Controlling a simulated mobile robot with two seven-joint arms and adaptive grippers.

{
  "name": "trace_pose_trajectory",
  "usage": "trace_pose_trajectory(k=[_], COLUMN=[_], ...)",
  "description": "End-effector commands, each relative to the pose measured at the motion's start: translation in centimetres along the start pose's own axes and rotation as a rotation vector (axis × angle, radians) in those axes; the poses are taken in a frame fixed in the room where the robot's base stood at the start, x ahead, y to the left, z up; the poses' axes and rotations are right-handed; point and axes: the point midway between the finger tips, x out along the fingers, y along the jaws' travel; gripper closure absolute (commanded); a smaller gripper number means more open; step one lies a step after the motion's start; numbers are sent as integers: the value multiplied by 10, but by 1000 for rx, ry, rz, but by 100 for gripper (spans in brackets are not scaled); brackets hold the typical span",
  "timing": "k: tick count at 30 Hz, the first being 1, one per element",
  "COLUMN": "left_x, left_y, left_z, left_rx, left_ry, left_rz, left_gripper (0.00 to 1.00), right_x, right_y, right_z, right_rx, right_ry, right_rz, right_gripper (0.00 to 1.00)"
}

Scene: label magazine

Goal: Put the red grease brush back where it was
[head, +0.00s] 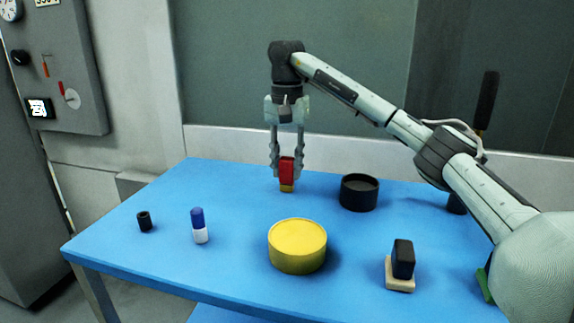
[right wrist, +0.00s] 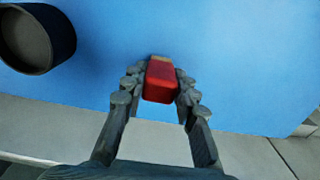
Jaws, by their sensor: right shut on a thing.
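The red grease brush (head: 287,170) has a red body with a yellowish lower end. My right gripper (head: 287,172) points down over the back part of the blue table and is shut on the brush, which is upright in the head view. In the right wrist view the brush (right wrist: 161,82) sits between the two fingers of the gripper (right wrist: 160,90). Whether its lower end touches the table I cannot tell. My left gripper is not in view.
On the blue table (head: 150,262) stand a black round container (head: 359,193), a yellow round tin (head: 297,247), a blue and white bottle (head: 199,226), a small black cylinder (head: 145,221) and a black-topped block on a beige base (head: 402,262). The table's back left is clear.

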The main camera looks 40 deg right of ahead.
Motion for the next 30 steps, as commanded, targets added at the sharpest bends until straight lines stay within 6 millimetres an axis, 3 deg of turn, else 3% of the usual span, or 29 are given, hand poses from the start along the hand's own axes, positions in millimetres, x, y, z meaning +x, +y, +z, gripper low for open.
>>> trace_pose_trajectory(k=[5,6,10,22,30], left_x=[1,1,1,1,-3], left_y=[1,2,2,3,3], left_z=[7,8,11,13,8], left_rx=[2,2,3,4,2], left_ry=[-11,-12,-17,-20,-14], left_rz=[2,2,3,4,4], left_gripper=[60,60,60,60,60], right_x=[2,2,2,-5,-49], right_y=[0,0,0,0,0], right_z=[0,0,0,0,-1], right_rx=[0,0,0,1,1], right_ry=[0,0,0,1,5], right_rz=[1,0,1,0,-2], right_gripper=[100,67,51,51,51])
